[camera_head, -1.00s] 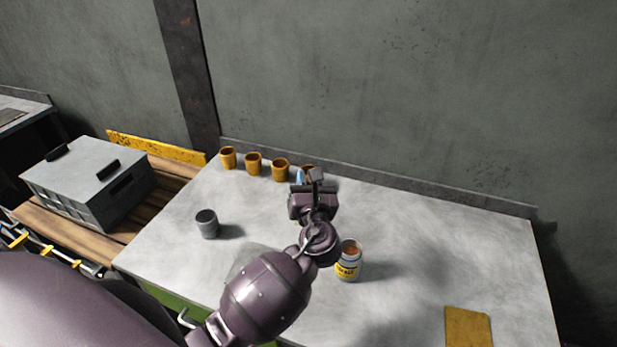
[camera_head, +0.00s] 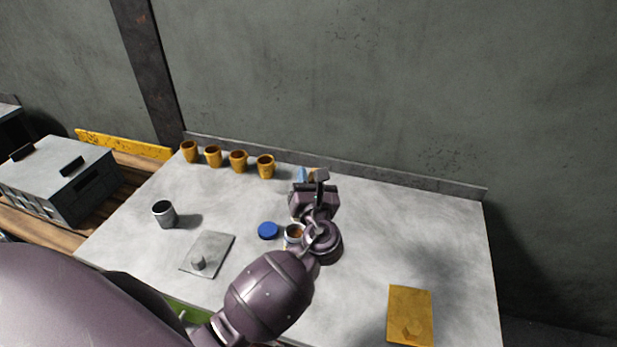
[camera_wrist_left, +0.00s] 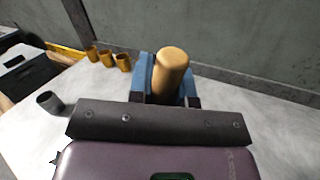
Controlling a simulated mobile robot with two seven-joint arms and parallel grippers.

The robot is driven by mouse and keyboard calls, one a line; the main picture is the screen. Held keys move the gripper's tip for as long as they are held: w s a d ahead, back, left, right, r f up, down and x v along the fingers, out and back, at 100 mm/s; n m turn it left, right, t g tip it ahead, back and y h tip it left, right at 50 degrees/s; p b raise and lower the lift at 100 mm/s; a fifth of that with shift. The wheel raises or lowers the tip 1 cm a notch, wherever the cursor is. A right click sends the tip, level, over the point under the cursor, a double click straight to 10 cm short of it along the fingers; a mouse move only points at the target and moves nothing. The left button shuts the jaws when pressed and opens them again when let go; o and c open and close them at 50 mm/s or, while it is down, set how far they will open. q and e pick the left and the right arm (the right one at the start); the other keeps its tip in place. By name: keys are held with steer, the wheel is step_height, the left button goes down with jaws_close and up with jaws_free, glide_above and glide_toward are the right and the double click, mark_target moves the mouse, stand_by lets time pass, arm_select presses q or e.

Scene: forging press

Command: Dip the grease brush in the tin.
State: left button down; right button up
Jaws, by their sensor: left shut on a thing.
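The tin (camera_head: 294,231) stands open on the table, with brown grease inside, and my left wrist hides part of it. My left gripper (camera_head: 309,177) is past the tin, toward the wall. In the left wrist view its blue fingers (camera_wrist_left: 168,87) are shut on a tan wooden handle (camera_wrist_left: 171,68), which I take to be the grease brush. The brush's bristles are hidden in both views. My right gripper is not in view.
Several yellow cups (camera_head: 238,161) line the back of the table (camera_head: 400,235). A dark grey cup (camera_head: 164,214), a blue lid (camera_head: 268,230) and a grey plate with a knob (camera_head: 208,254) are left of the tin. A yellow plate (camera_head: 410,315) lies front right. A grey box (camera_head: 62,180) stands far left.

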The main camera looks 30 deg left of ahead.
arm_select(q)
steer(key=shift+d, duration=0.2)
steer(key=shift+d+r+m, duration=0.1)
steer(key=shift+m, duration=0.2)
step_height(320, 180, down, 6)
steer(key=b, duration=0.3)
steer(key=shift+b, duration=0.35)
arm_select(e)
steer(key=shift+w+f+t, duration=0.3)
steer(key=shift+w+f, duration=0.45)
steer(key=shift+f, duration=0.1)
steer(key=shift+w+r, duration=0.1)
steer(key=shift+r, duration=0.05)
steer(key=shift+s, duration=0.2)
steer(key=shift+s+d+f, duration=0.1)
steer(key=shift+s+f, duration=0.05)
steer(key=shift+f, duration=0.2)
arm_select(q)
steer(key=shift+f, duration=0.55)
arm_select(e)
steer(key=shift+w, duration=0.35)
